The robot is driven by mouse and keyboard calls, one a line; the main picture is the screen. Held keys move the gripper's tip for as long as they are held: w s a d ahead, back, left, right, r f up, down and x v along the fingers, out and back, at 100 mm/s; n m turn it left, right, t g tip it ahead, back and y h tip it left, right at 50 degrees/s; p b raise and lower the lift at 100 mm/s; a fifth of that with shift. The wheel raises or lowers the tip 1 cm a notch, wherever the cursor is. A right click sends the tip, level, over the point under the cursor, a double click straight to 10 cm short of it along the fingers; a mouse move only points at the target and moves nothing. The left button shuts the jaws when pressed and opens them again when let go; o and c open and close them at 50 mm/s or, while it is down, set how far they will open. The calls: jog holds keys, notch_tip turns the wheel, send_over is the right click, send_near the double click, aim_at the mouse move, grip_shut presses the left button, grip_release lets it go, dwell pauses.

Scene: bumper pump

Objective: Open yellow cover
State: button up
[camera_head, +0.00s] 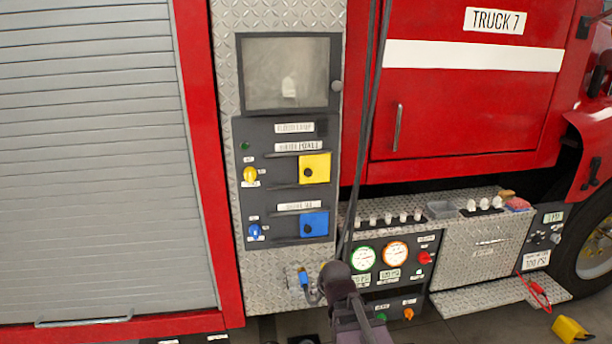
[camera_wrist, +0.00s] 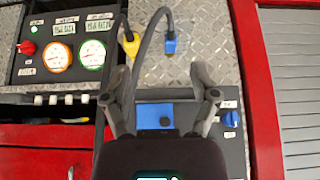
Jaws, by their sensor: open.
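The yellow cover (camera_head: 322,164) is a square plate with a dark round knob on the upper row of the dark control panel in the head view. It looks closed and lies flat against the panel. I cannot make it out in the wrist view. The blue cover (camera_head: 319,219) sits below it, and also shows between my fingers in the wrist view (camera_wrist: 151,110). My gripper (camera_wrist: 160,78) is open and empty, its two grey fingers spread wide before the panel. In the head view my dark wrist is low, below the panel, and the fingertips cannot be made out.
A yellow knob (camera_head: 250,174) and a blue knob (camera_head: 255,232) sit left of the covers. A yellow plug (camera_wrist: 130,46) and a blue plug (camera_wrist: 169,45) with dark hoses show in the wrist view. A gauge box (camera_head: 393,262) stands at lower right. Dark cables hang right of the panel.

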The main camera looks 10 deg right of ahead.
jog(key=w+r+t, duration=0.8)
jog(key=w+r, duration=0.2)
jog(key=w, duration=0.1)
notch_tip(320, 180, up, 11)
jog(key=w+t+b, duration=0.1)
jog(key=t, duration=0.7)
jog(key=shift+w+r+b, duration=0.15)
jog(key=shift+w+b, duration=0.1)
jog(key=shift+b, duration=0.05)
jog(key=shift+w, duration=0.1)
